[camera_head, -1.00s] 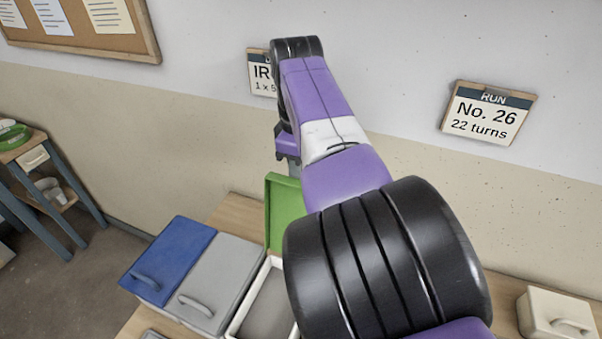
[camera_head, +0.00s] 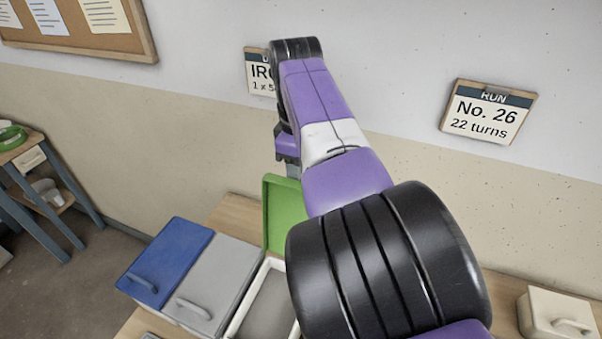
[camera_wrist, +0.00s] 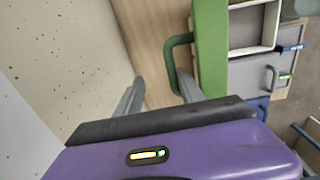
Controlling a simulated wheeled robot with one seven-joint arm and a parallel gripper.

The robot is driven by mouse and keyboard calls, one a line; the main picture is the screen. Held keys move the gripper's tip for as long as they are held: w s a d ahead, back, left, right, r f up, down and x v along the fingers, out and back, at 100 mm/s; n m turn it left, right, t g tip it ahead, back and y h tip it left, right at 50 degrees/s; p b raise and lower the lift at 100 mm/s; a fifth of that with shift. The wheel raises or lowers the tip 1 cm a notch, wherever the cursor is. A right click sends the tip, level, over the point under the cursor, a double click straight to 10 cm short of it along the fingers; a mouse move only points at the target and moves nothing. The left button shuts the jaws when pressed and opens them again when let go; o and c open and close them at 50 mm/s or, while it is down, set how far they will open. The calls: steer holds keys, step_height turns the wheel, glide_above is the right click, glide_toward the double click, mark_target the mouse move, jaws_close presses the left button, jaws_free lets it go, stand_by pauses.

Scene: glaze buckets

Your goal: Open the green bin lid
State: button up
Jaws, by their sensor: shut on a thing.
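The green lid (camera_head: 283,212) stands up, raised off its bin, in the head view. The open bin (camera_head: 263,300) below it has a white rim and a grey inside; my arm covers its right part. In the wrist view the lid (camera_wrist: 210,45) is seen nearly edge-on, with its dark green loop handle (camera_wrist: 171,60) facing my fingers. In the head view my arm hides the fingertips.
A grey-lidded bin (camera_head: 215,285) and a blue-lidded bin (camera_head: 167,260) stand shut to the left. A cream lidded box (camera_head: 558,315) is at the far right. The wall (camera_head: 400,130) is close behind the table. A side table (camera_head: 40,190) stands far left.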

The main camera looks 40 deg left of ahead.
step_height(320, 180, up, 8)
steer(key=b, duration=0.1)
steer(key=shift+s+f, duration=0.1)
stand_by(0.4)
steer(key=shift+s, duration=0.1)
